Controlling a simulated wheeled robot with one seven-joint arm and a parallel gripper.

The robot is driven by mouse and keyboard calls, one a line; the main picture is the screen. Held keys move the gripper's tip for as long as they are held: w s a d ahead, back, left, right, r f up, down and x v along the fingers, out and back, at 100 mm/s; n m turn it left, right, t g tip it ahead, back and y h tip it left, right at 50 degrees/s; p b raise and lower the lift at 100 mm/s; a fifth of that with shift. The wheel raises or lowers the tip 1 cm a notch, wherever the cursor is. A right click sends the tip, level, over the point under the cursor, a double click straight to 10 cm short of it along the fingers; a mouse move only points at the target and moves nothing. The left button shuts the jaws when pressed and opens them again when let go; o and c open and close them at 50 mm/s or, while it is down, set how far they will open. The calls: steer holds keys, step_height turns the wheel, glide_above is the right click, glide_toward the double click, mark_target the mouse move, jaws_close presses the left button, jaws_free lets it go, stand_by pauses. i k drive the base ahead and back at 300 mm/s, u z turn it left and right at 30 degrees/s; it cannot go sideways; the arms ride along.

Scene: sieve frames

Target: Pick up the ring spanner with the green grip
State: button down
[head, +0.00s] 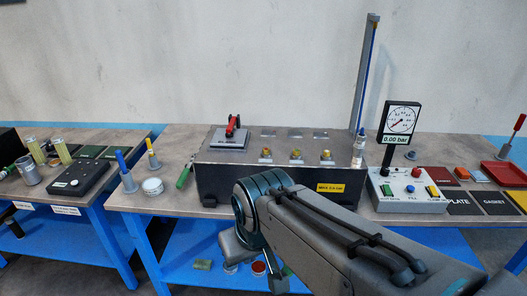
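My arm reaches in from the lower right and bends in front of the box.
Left of the green grip stand a white tin (153,187) and blue (127,173) and yellow (152,155) handled tools. A gauge (400,119) and control box (407,190) stand right.

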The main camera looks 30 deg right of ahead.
mark_target(183, 176)
steer(key=z, duration=0.05)
steer(key=k, duration=0.6)
steer(key=u, duration=0.65)
steer(key=i, duration=0.8)
steer(key=u, duration=0.45)
steer(key=i, duration=1.1)
steer(key=z, duration=0.85)
steer(key=i, duration=0.7)
steer(key=z, duration=0.65)
